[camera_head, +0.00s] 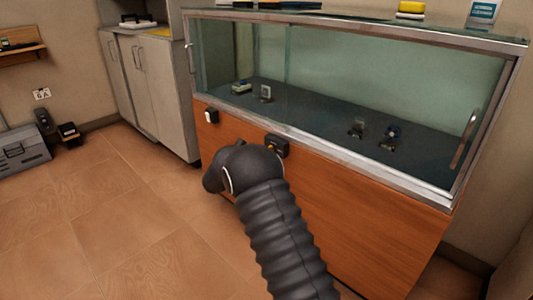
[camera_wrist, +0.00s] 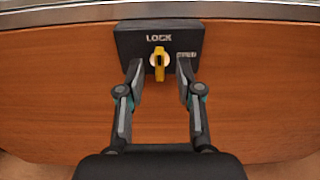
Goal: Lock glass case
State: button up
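The glass case (camera_head: 330,150) has a metal frame and an orange wood base, and stands at the right in the head view. A black lock box (camera_head: 277,145) sits on its front panel. In the wrist view, this lock box (camera_wrist: 128,40) reads "LOCK" above a yellow knob (camera_wrist: 159,66) on a white disc, with a smaller unreadable label to the right. The knob stands roughly upright. My gripper (camera_wrist: 159,72) is open, one fingertip on each side of the knob, with gaps visible. In the head view, my dark arm hides the gripper.
A small white-and-black device (camera_head: 211,116) is on the case front, left of the lock. Metal handles (camera_head: 465,138) show on the glass. A pale cabinet (camera_head: 150,85) stands to the left, and a grey toolbox (camera_head: 20,150) lies on the floor. The tiled floor between is clear.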

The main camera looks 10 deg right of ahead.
jog(key=v, duration=1)
jog(key=shift+s+a, duration=0.2)
jog(key=shift+a, duration=0.15)
jog(key=s+d+f+m+g+y, duration=0.2)
jog(key=s+f+m+g, duration=0.15)
jog(key=f, duration=0.35)
jog(key=s+d+f+m+g+y, duration=0.1)
jog(key=s+m+g, duration=0.15)
jog(key=s, duration=0.35)
jog(key=s+d+m+g+y, duration=0.1)
jog(key=s+d+m+g, duration=0.1)
jog(key=s+m, duration=0.3)
jog(key=s+d+r+m+t+y, duration=0.1)
jog(key=s+r+m+y, duration=0.2)
jog(key=s+r, duration=0.3)
jog(key=s+d+r+m+t+y, duration=0.1)
jog(key=s+r+m+y, duration=0.3)
jog(key=s, duration=1.1)
jog(key=s+d+r+m+t+y, duration=0.1)
jog(key=s+d+r+m+y, duration=0.1)
jog(key=s+r+m, duration=0.5)
jog(key=shift+s+d+r+y, duration=0.25)
jog(key=shift+s+r+y, duration=0.55)
jog(key=shift+s+r, duration=0.65)
